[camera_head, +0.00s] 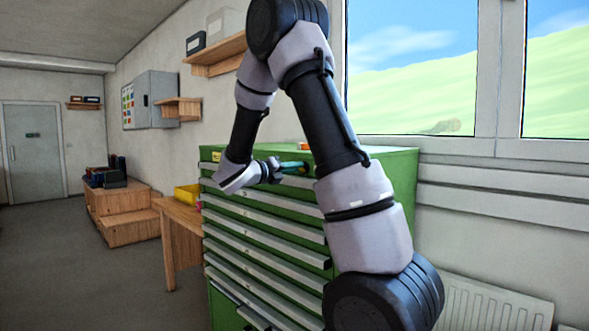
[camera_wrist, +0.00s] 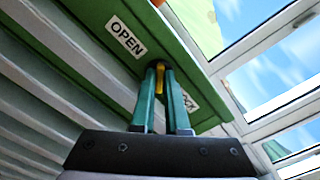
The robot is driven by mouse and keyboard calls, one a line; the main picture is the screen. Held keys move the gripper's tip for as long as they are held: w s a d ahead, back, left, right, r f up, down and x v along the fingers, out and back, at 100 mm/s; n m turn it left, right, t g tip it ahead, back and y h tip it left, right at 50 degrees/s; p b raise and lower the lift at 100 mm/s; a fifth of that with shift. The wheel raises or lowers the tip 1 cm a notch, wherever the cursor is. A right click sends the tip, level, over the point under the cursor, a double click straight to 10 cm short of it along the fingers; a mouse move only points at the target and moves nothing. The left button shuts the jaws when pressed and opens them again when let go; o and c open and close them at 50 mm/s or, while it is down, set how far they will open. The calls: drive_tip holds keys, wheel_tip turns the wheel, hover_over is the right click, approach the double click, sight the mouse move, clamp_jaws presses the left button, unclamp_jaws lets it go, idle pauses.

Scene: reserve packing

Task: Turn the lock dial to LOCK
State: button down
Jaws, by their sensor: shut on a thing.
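The lock dial (camera_wrist: 160,80) shows in the wrist view as a yellow grip with a dark base, on the green front edge of the drawer cabinet (camera_head: 390,165). A white OPEN label (camera_wrist: 126,37) is to the left of the dial. A second white label (camera_wrist: 190,103), partly hidden by a finger, is to the right; its readable end looks like "CK". My gripper (camera_wrist: 161,72) has its two teal fingers shut on the yellow grip. In the head view my gripper (camera_head: 303,167) is at the cabinet's upper front, and the dial cannot be made out there. Which label the dial points to is unclear.
The cabinet's drawers (camera_head: 265,235) are stacked below my gripper. A wooden table (camera_head: 178,222) with a yellow bin (camera_head: 187,194) stands left of the cabinet. Windows (camera_head: 411,65) and a radiator (camera_head: 490,300) are on the right. Open floor (camera_head: 80,265) lies at the left.

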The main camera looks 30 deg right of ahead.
drive_tip(key=shift+s+d+m, duration=0.1)
drive_tip(key=shift+s+m, duration=0.1)
drive_tip(key=shift+m, duration=4.2)
drive_tip(key=shift+s+m, duration=0.15)
drive_tip(key=shift+m, duration=4.25)
drive_tip(key=c, duration=0.9)
unclamp_jaws()
